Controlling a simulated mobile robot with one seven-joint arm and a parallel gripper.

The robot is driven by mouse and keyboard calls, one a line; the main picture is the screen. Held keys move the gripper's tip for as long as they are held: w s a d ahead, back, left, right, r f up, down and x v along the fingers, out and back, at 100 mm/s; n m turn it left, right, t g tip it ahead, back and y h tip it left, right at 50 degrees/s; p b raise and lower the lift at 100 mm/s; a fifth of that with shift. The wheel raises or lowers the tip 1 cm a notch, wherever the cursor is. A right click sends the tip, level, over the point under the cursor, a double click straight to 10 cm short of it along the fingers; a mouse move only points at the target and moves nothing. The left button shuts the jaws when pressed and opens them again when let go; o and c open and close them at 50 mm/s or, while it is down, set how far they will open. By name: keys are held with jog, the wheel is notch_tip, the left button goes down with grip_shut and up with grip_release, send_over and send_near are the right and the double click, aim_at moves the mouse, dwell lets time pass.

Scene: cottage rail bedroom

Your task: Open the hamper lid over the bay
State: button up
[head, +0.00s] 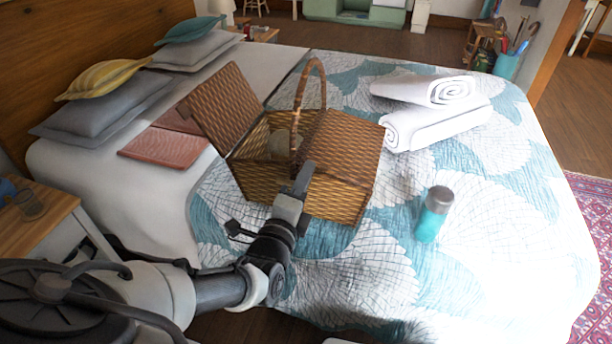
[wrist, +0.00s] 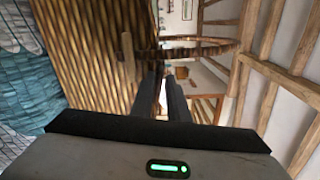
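The wicker hamper (head: 330,198) stands on the bed. Its left lid (head: 228,108) is tilted up and open, showing something pale inside. Its right lid (head: 341,142) lies down, closed over the right bay. The arched handle (head: 322,80) stands upright between them. My gripper (head: 304,172) is at the hamper's near side, by the handle's foot and the right lid's near left corner. In the wrist view, my gripper (wrist: 162,78) shows a narrow gap between its fingers, with nothing seen in it. Wicker weave (wrist: 85,50) fills the left, with a small wooden peg (wrist: 127,55).
A teal bottle (head: 434,214) stands on the bed to the hamper's right. Rolled white towels (head: 432,108) lie behind it. A folded pink cloth (head: 163,148) and pillows (head: 100,98) lie left. The bedspread (head: 490,230) at the right front is clear.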

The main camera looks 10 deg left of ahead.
grip_shut()
jog(key=shift+r, duration=0.15)
dwell(1.1)
